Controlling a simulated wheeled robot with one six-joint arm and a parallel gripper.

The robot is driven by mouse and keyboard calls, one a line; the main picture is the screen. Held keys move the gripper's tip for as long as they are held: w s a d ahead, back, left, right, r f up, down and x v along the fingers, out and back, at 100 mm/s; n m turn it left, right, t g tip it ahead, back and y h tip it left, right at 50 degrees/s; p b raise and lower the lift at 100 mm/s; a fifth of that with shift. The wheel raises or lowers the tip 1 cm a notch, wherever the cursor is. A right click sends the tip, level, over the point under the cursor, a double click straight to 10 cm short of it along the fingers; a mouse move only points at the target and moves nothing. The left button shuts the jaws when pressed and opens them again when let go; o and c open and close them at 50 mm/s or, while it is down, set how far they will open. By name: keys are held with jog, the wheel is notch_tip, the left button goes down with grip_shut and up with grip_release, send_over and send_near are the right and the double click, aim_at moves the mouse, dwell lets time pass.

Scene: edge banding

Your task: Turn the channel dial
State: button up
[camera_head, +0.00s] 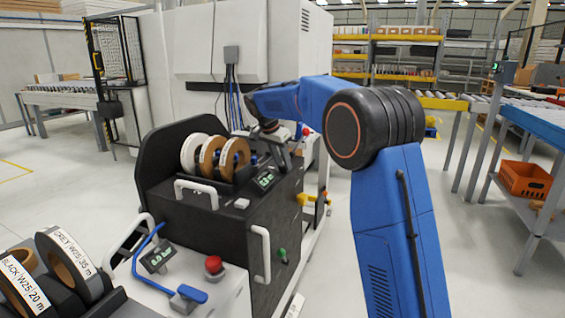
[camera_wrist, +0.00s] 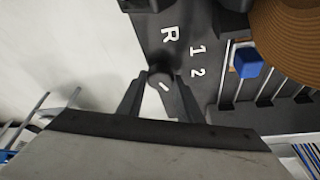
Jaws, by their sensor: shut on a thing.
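The channel dial (camera_wrist: 160,79) is a small dark round knob with a short white line on its face, in the middle of the wrist view. White marks R, 1 and 2 (camera_wrist: 195,72) are printed beside it on the dark panel (camera_wrist: 150,32). My gripper (camera_wrist: 162,77) has one finger on each side of the dial and is shut on it. The white line slants; I cannot tell which mark it points to. In the head view my gripper (camera_head: 270,128) is at the top of the black machine (camera_head: 228,225), and the dial is hidden there.
White and brown edge-band reels (camera_head: 210,155) stand in slots left of my gripper. A digital display (camera_head: 265,180) sits just below it. In the wrist view a brown reel (camera_wrist: 280,40) and a blue block (camera_wrist: 248,63) are close on the right.

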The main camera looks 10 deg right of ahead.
dwell(0.3)
jog(key=o, duration=1)
jog(key=shift+o, duration=0.2)
jog(key=v, duration=1.7)
jog(key=shift+w+a+r, duration=0.2)
